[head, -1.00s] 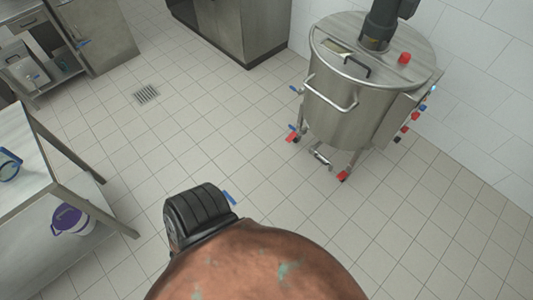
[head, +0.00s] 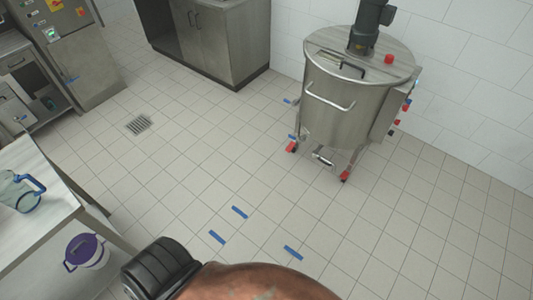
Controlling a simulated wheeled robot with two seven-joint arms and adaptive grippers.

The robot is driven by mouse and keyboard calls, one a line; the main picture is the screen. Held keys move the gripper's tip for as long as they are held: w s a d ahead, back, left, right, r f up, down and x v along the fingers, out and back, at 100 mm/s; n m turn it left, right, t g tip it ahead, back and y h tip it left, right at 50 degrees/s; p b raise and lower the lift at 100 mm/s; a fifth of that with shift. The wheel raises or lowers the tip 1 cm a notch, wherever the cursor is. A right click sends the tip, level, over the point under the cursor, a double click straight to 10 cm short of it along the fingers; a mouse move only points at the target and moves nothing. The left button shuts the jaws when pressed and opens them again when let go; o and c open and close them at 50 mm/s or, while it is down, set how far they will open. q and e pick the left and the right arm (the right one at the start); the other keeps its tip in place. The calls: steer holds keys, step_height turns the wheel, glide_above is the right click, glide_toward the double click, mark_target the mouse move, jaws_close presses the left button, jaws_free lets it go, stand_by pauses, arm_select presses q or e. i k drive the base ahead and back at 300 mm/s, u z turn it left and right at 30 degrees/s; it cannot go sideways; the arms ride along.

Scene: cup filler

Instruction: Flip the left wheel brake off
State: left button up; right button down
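A steel mixing vessel (head: 340,108) on wheeled legs stands at the upper right in the head view. It has a front handle (head: 330,101) and a lid with a dark motor on top. Red parts show at its feet: one at the left front wheel (head: 292,147) and one at the right front wheel (head: 344,177). They look like the wheel brakes, but they are too small to tell whether they are on or off. Neither of my grippers is in view.
Blue tape strips (head: 240,212) lie on the open tiled floor before the vessel. A steel cabinet (head: 213,43) stands behind. A floor drain (head: 139,124) is at left.

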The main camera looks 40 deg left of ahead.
mark_target(289, 148)
steer(key=u, duration=1.55)
steer(key=i, duration=1.9)
steer(key=z, duration=0.65)
steer(key=i, duration=0.4)
steer(key=z, duration=0.25)
